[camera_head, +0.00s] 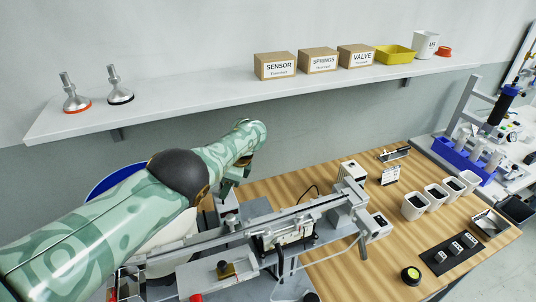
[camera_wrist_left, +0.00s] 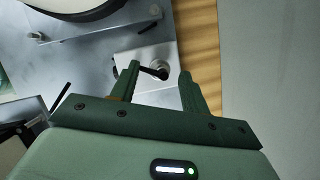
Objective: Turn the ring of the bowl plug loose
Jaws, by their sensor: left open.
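In the left wrist view a round metal connector (camera_wrist_left: 160,68), which looks like the bowl plug with its ring, sits on a light grey block (camera_wrist_left: 137,62). A short dark part sticks out of it to the left. My left gripper (camera_wrist_left: 159,74) is open, with its two green fingers on either side of the connector in the picture. I cannot tell how far the tips are from it. In the head view my left gripper (camera_head: 232,184) points down behind the gantry rail, and the plug is hidden there. My right gripper is not in view.
The bowl (camera_wrist_left: 85,8) is beside the plug, and its blue rim (camera_head: 103,184) shows behind my left arm. The gantry rail (camera_head: 290,216) crosses the wooden table (camera_head: 345,270) close by. A shelf (camera_head: 215,97) with boxes runs above. Several white cups (camera_head: 414,206) stand at right.

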